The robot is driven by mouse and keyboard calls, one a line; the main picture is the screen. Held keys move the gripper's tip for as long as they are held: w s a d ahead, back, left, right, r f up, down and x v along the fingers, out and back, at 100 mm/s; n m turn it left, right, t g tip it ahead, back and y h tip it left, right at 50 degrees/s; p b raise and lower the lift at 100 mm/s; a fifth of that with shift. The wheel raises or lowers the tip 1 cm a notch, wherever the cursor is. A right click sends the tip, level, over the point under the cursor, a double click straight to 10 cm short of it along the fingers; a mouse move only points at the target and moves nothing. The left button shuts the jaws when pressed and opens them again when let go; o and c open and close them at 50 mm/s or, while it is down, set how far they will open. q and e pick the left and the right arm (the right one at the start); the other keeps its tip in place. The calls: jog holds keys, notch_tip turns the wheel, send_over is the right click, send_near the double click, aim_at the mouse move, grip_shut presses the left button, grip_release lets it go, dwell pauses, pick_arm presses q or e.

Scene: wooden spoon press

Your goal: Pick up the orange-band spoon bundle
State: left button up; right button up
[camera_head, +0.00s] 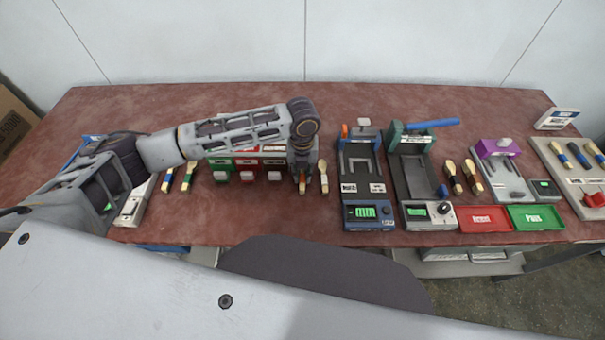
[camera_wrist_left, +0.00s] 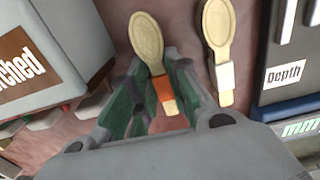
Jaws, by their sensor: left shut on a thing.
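The orange-band spoon bundle shows in the left wrist view (camera_wrist_left: 147,38), with pale wooden bowls and an orange band around the handles. My left gripper (camera_wrist_left: 158,98) is shut on it at the band, one finger on each side. In the head view my left gripper (camera_head: 302,184) points down at the table, and a bit of orange (camera_head: 302,189) shows between its fingers; the rest of the bundle is mostly hidden there. I cannot tell whether the bundle touches the table. My right gripper is not in view.
A white-band spoon bundle (camera_head: 323,178) lies close on the right. A depth gauge device (camera_head: 367,212) stands beyond it. Bins with green and red fronts (camera_head: 247,176) are on the left. Blue-band (camera_head: 167,180) and green-band (camera_head: 188,177) bundles lie farther left. Red (camera_head: 484,218) and green (camera_head: 536,217) trays sit at right.

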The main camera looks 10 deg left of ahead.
aim_at(303, 174)
pick_arm(q)
jog(key=shift+r, duration=0.15)
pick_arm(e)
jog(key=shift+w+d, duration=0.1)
pick_arm(q)
jog(key=shift+r, duration=0.6)
notch_tip(303, 174, up, 7)
jog(key=shift+f, duration=0.1)
jog(key=shift+r, duration=0.85)
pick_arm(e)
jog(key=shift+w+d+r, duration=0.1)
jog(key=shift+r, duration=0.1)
pick_arm(q)
jog(key=shift+p, duration=0.3)
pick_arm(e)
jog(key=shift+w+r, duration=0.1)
pick_arm(q)
jog(key=shift+s+a+r+p, duration=0.1)
jog(key=shift+a+r+p, duration=0.2)
jog(key=shift+p, duration=0.35)
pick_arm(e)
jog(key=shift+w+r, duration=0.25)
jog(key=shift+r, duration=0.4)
